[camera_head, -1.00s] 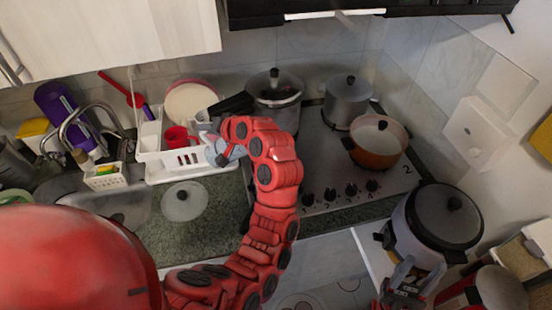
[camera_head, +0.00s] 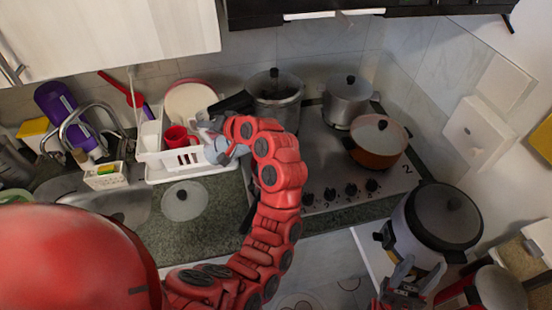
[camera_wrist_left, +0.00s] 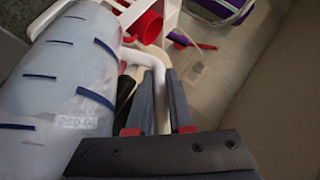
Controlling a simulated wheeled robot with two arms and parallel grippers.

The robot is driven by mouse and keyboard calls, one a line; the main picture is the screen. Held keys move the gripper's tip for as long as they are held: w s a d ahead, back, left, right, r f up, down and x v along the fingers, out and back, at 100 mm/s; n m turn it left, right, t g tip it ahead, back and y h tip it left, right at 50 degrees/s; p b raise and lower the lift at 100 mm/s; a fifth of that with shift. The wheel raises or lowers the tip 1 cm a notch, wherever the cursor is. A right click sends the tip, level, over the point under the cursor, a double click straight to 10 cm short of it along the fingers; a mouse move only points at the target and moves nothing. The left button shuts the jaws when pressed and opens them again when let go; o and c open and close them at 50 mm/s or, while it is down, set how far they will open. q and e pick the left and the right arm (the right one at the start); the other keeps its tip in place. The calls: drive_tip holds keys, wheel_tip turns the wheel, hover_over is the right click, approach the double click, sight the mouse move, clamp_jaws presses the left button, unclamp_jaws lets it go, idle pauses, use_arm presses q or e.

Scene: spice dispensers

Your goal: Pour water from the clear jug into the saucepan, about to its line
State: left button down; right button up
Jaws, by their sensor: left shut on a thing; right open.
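The clear jug (camera_head: 214,151), bluish with dark blue marks, is partly hidden by my left arm in the head view. It fills the left side of the left wrist view (camera_wrist_left: 68,80). My left gripper (camera_wrist_left: 160,88) is shut on its white handle, with the jug beside the fingers. The jug is left of the stove, by the dish rack. A steel pan (camera_head: 275,98) with a long black handle stands at the stove's back left; I take it for the saucepan. Its line and the water level cannot be made out. My right gripper (camera_head: 405,279) is open at the lower right.
A white dish rack (camera_head: 190,160) holds a red cup and plates. A glass lid (camera_head: 183,201) lies on the counter. A lidded steel pot (camera_head: 347,103) and an orange pot (camera_head: 378,146) stand on the stove. A rice cooker (camera_head: 436,222) is at right.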

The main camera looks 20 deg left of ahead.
use_arm(q)
drive_tip(key=shift+w+d+r, duration=0.1)
drive_tip(key=shift+r, duration=0.35)
idle(0.4)
drive_tip(key=shift+w+d+r+m+y, duration=0.1)
drive_tip(key=shift+d+r+m+y, duration=0.2)
drive_tip(key=shift+r+y, duration=0.35)
drive_tip(key=shift+d+r+m+y, duration=0.1)
drive_tip(key=shift+d+r+y, duration=0.25)
drive_tip(key=shift+r+y, duration=0.25)
idle(3.3)
